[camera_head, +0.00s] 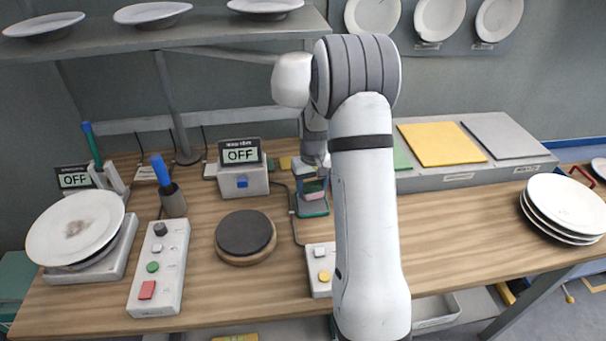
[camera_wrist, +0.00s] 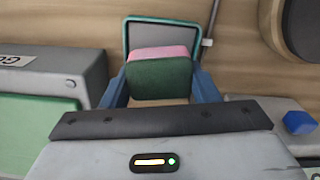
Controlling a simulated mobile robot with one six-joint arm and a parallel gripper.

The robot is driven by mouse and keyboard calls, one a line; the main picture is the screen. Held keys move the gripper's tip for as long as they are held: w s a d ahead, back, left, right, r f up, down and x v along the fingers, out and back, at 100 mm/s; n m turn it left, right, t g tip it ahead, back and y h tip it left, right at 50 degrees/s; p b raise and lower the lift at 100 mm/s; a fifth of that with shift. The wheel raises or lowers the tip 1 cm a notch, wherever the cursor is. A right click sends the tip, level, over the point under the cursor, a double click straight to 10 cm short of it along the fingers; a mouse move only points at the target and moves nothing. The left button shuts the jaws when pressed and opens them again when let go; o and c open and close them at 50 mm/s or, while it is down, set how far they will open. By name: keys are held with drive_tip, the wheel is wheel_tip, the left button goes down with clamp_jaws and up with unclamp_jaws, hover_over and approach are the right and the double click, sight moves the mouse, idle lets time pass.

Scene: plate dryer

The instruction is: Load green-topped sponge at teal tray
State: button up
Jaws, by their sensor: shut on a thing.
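The sponge with a green top (camera_wrist: 160,80) and a pink part (camera_wrist: 158,53) is between the blue fingers of my gripper (camera_wrist: 162,88) in the wrist view. My gripper is shut on it. The teal tray (camera_wrist: 127,36) lies just beyond the sponge, and the sponge covers part of it. In the head view, my gripper (camera_head: 311,182) is low over the teal tray (camera_head: 312,210), with a little of the pink part (camera_head: 316,195) showing. I cannot tell whether the sponge touches the tray.
A dark round pad (camera_head: 245,232) and a box with an OFF display (camera_head: 241,180) stand left of the tray. A button box (camera_head: 320,270) is in front. A grey panel with a yellow pad (camera_head: 442,144) is at the right, with stacked plates (camera_head: 565,207) beyond.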

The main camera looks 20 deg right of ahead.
sight(311, 194)
drive_tip(key=shift+w+d+f, duration=0.1)
drive_tip(key=shift+w, duration=0.3)
drive_tip(key=shift+f, duration=0.1)
drive_tip(key=shift+f+b, duration=0.85)
drive_tip(key=shift+f, duration=0.45)
drive_tip(key=shift+s+f+b, duration=0.1)
drive_tip(key=shift+f+b, duration=0.45)
drive_tip(key=shift+f, duration=0.05)
idle(1.1)
